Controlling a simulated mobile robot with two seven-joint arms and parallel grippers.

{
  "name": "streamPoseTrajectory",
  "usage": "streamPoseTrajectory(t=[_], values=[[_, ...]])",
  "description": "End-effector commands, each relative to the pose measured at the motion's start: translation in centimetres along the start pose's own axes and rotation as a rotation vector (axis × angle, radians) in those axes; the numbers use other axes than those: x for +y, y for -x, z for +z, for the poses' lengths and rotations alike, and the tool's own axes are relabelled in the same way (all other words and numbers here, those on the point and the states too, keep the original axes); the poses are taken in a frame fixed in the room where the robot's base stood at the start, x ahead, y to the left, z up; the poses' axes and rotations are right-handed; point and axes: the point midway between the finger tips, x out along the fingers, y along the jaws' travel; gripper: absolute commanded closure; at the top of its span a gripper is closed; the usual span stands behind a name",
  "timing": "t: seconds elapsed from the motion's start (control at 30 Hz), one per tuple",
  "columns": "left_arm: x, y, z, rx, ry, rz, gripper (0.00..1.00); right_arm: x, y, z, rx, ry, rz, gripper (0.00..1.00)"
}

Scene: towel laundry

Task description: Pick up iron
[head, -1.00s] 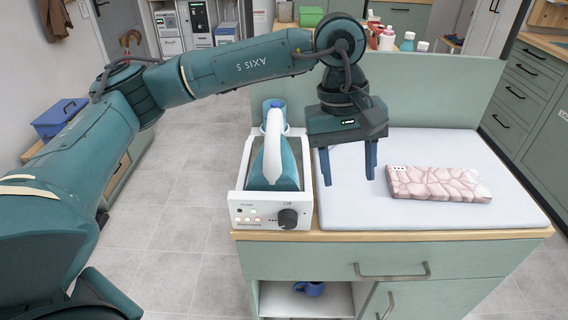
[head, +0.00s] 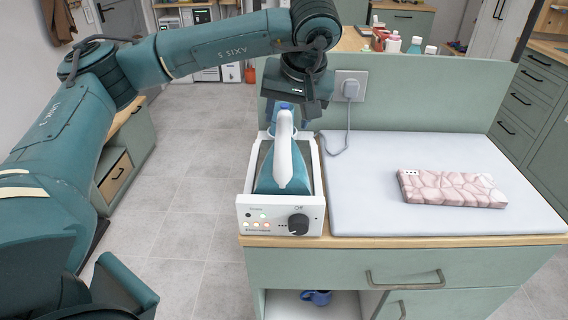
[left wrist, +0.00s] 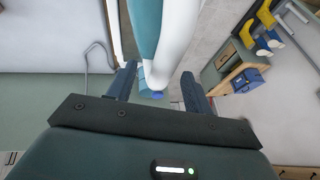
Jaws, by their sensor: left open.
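The iron (head: 284,165), with a white handle and teal body, rests in its white station (head: 311,190) at the left end of the counter. The station's front has a dark knob and small lit buttons. My left gripper (head: 284,112) is open at the far end of the iron, pointing down; its fingertips are partly hidden there. In the left wrist view the iron's white and teal body (left wrist: 168,40) reaches between the two open fingers, and the gripper (left wrist: 158,80) is not closed on it. My right gripper is not in view.
A folded pink patterned towel (head: 452,188) lies on the pale ironing pad (head: 365,215) to the right. A plugged-in cord (head: 347,130) hangs from the socket on the green back panel (head: 440,105). Bottles (head: 414,45) stand behind the panel. Open floor lies left of the counter.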

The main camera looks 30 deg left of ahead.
Motion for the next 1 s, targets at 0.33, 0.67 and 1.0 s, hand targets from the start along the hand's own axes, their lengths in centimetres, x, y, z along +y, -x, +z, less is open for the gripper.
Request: streamPoseTrajectory(t=[0.33, 0.67, 1.0], values=[[-0.4, -4.5, -0.1, -0.003, 0.002, -0.001, 0.49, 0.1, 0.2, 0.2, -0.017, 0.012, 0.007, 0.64], [-0.3, -5.1, -0.1, -0.001, 0.001, 0.001, 0.51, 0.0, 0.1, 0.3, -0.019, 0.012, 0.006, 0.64], [-0.3, -5.1, -0.1, -0.001, 0.001, 0.001, 0.79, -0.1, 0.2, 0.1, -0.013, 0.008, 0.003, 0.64]])
